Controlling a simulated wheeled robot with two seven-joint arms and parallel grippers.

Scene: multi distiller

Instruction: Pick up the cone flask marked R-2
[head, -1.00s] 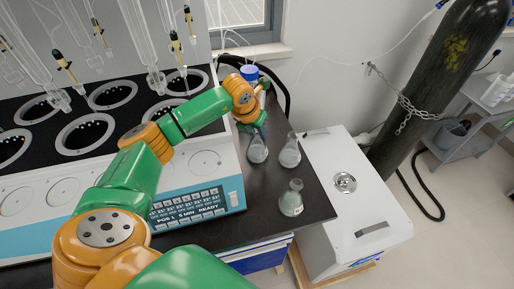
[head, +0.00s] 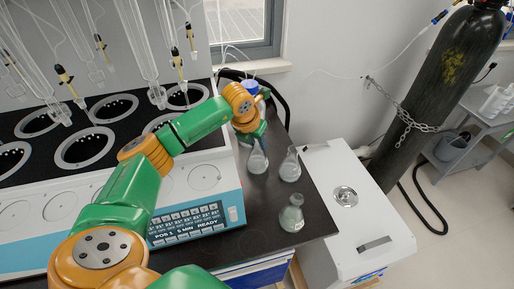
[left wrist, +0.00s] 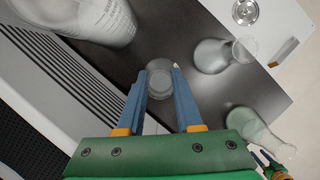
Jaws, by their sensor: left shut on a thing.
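Three clear cone flasks are at the right end of the dark bench. My left gripper (head: 259,132) points down and is shut on the neck of the left-hand flask (head: 257,160). In the left wrist view this flask (left wrist: 160,80) shows between the blue fingers (left wrist: 160,100). I cannot tell whether its base touches the bench. A second flask (head: 290,168) stands just right of it, and a third (head: 292,215) stands nearer the front edge. Both also show in the left wrist view (left wrist: 215,57) (left wrist: 252,127). I cannot read an R-2 mark on any flask.
The distiller (head: 205,205) stands close on the left, with glass tubes above it. A blue-capped bottle (head: 250,86) is behind the gripper. A white box unit (head: 350,230) stands right of the bench. A small green and orange part of me (left wrist: 270,163) shows in the left wrist view.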

